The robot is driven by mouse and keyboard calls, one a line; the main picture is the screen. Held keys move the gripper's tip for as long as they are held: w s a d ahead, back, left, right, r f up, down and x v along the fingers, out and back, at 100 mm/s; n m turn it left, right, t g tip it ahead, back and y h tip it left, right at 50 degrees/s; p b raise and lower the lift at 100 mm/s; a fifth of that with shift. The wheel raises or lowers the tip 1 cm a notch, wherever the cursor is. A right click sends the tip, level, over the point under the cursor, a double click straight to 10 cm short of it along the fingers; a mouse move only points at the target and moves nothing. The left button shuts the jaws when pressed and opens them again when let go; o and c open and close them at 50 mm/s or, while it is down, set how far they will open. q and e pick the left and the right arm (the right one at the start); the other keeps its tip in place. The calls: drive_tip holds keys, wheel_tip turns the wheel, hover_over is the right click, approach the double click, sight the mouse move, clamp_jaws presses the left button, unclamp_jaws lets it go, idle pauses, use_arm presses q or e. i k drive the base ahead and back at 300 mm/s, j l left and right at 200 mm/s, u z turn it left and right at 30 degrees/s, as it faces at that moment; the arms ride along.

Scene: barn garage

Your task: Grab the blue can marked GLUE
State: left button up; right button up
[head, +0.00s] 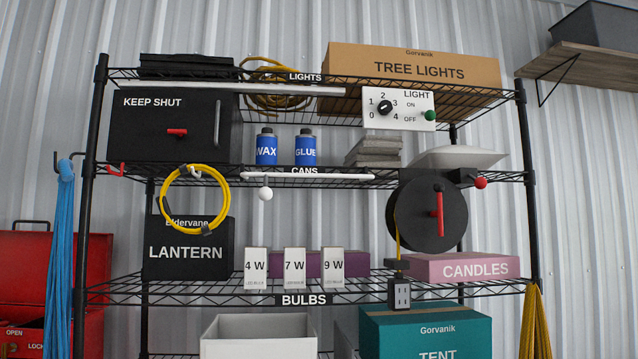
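The blue can marked GLUE (305,149) stands upright on the wire shelf labelled CANS, near its middle. A similar blue can marked WAX (267,148) stands just to its left, with a small gap between them. Both cans have dark caps. The front of the GLUE can is unobstructed above the shelf's edge. Neither of my grippers shows in the head view.
A white bar (305,176) with a hanging white knob (265,193) runs along the shelf front below the cans. A black KEEP SHUT box (180,120) stands left, grey stacked pieces (373,150) right. A LIGHT panel (398,109) and a black reel (412,215) hang at right.

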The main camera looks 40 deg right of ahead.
sight(305, 142)
drive_tip(key=j+z, duration=0.1)
drive_tip(key=z, duration=0.3)
drive_tip(key=j+z, duration=0.1)
drive_tip(key=z, duration=0.25)
drive_tip(key=k, duration=0.05)
